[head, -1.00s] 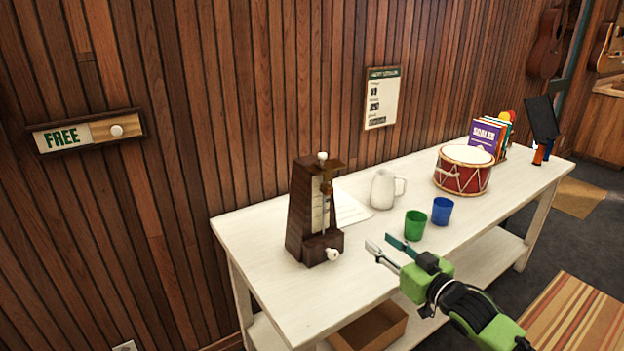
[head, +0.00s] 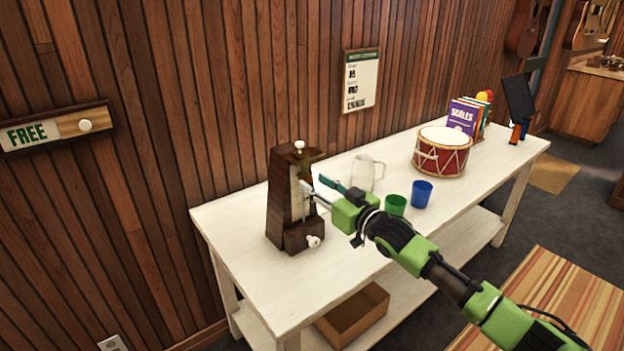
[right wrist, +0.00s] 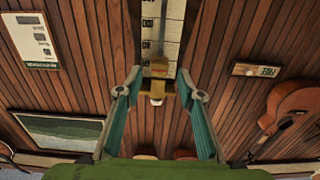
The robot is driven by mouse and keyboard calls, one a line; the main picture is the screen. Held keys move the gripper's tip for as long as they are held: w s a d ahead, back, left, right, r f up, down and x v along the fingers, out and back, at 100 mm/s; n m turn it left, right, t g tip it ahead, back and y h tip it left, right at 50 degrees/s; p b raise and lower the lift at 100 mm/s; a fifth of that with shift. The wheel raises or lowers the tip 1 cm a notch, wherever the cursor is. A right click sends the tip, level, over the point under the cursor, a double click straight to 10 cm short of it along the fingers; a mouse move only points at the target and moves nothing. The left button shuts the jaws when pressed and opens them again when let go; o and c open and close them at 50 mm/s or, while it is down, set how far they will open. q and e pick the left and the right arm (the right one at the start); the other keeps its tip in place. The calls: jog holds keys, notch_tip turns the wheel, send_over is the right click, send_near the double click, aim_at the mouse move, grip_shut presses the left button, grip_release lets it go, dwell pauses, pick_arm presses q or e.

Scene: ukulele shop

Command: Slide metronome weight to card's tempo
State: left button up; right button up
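The dark wooden metronome (head: 283,200) stands upright on the left end of the white table, with a white knob on top and one low in front. In the right wrist view, its pale scale (right wrist: 163,28) is at the top, upside down. Brass-coloured parts (right wrist: 157,87) lie between my fingers; I cannot clearly tell the weight from the top bracket. My right gripper (head: 316,189) is at the metronome's front; it also shows in the right wrist view (right wrist: 162,88), fingers apart, with no clear contact. My left gripper is out of view.
On the white table (head: 260,290) stand a white mug (head: 362,173), a green cup (head: 395,205), a blue cup (head: 422,194), a red drum (head: 440,156) and books (head: 463,115). A poster (head: 361,80) and a FREE sign (head: 27,134) hang on the wall. A box (head: 352,318) is below.

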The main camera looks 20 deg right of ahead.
jog(key=shift+x, duration=1.2)
jog(key=shift+c, duration=0.4)
grip_shut()
notch_tip(320, 180, down, 3)
jog(key=shift+d+f+b, duration=0.1)
jog(key=shift+f+b, duration=0.1)
jog(key=shift+b, duration=0.55)
jog(key=shift+o, duration=0.4)
grip_release()
jog(key=shift+r, duration=0.1)
